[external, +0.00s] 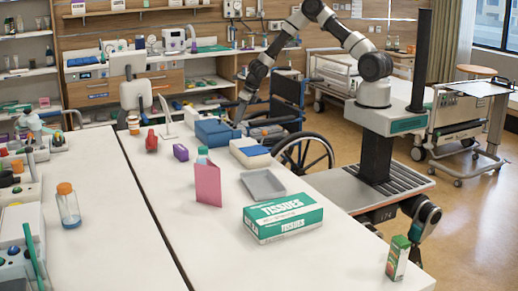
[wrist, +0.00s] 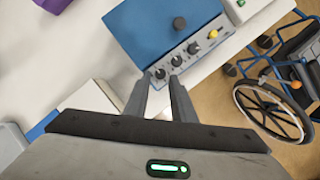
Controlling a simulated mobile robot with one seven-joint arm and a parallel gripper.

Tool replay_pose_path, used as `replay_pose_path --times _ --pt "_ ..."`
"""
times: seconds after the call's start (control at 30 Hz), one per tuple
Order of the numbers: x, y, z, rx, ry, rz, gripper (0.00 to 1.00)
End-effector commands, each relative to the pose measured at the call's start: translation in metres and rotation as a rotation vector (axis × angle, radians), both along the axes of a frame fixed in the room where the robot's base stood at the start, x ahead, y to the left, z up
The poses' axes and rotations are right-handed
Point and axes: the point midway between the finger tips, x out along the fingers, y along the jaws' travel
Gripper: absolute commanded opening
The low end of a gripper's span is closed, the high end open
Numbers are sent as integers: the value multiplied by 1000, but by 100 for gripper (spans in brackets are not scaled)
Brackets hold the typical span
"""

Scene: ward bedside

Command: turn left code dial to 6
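A blue box (external: 212,132) stands near the far right edge of the white table. In the wrist view the blue box (wrist: 160,25) has a grey front panel with several dark dials in a row, a yellow knob (wrist: 211,34) and a black knob on top. The left code dial (wrist: 160,73) is the dark one at the panel's left end. My gripper (wrist: 160,82) is open, its two fingers apart with the left dial seen between their tips. Whether they touch it, and the dial's digits, I cannot tell. In the external view my gripper (external: 239,121) is beside the box.
A wheelchair (external: 300,140) stands just beyond the table edge; it also shows in the wrist view (wrist: 270,105). A white case with a blue top (external: 250,150), a grey tray (external: 262,184), a pink card (external: 207,185) and a tissue box (external: 283,218) stand on the table.

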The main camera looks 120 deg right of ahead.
Motion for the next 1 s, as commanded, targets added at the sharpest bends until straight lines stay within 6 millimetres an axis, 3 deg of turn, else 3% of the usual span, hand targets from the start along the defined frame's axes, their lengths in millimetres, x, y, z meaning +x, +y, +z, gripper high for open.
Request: replay_pose_path --times 0.13,0.5,0.63,1.0 --pt "4 -4 -15 0 2 1 23" --pt "5 -6 -18 -1 0 0 23" --pt "5 -6 -18 -1 0 0 1" --pt "6 -5 -19 -2 1 -38 0"
